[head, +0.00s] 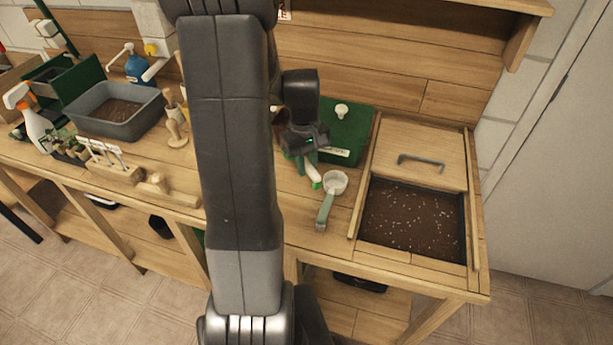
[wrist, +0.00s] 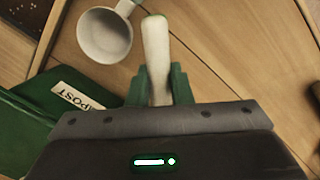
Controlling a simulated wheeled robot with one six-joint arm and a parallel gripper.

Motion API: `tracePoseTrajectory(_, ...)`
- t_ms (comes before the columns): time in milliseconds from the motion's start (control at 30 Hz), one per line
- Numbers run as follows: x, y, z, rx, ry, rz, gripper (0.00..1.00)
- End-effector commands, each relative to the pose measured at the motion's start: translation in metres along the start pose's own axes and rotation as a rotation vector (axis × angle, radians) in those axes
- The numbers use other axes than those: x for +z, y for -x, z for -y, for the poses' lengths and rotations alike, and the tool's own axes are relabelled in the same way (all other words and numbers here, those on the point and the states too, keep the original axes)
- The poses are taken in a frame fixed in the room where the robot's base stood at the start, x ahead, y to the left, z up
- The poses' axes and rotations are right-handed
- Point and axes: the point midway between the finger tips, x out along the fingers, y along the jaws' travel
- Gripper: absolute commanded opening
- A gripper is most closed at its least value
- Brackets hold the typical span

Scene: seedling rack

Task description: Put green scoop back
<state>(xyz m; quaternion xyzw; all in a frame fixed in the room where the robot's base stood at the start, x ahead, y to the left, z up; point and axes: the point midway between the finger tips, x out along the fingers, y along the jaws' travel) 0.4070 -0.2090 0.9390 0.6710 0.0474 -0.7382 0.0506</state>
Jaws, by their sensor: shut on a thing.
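My gripper (wrist: 157,82) is shut on a pale handle with a green end (wrist: 156,45). The handle also shows below my gripper in the head view (head: 313,173). The rest of this tool is hidden by my gripper, so I cannot tell whether it is the green scoop. Another scoop, with a whitish cup (head: 336,182) and a grey-green handle, lies on the bench just right of my gripper. Its cup shows at upper left in the wrist view (wrist: 104,36), apart from the held handle.
A green box (head: 349,135) with a white knob and a label stands behind my gripper. To the right, a wooden bin (head: 355,210) of speckled soil is partly covered by a handled board (head: 420,150). A grey tub (head: 118,122) and wooden holder (head: 112,170) stand left.

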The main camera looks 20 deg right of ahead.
Motion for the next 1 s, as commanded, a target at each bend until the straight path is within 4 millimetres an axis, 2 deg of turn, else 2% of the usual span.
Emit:
tracePoseTrajectory(167, -0.001, -0.015, 0.0, -0.001, 0.0, 0.001, 0.0)
tracePoseTrajectory(400, -0.004, -0.045, 0.0, 0.0, 0.001, 0.001, 0.0)
tracePoseTrajectory(833, -0.005, -0.052, 0.0, 0.001, 0.0, -0.001, 0.0)
tracePoseTrajectory(867, -0.005, -0.051, 0.0, 0.001, 0.0, -0.001, 0.23)
tracePoseTrajectory(933, -0.005, -0.051, 0.0, 0.001, 0.0, -0.001, 0.37)
tracePoseTrajectory(967, -0.005, -0.051, 0.0, 0.001, 0.0, -0.001, 0.41)
tracePoseTrajectory(1000, -0.005, -0.051, 0.0, 0.0, 0.0, -0.001, 0.41)
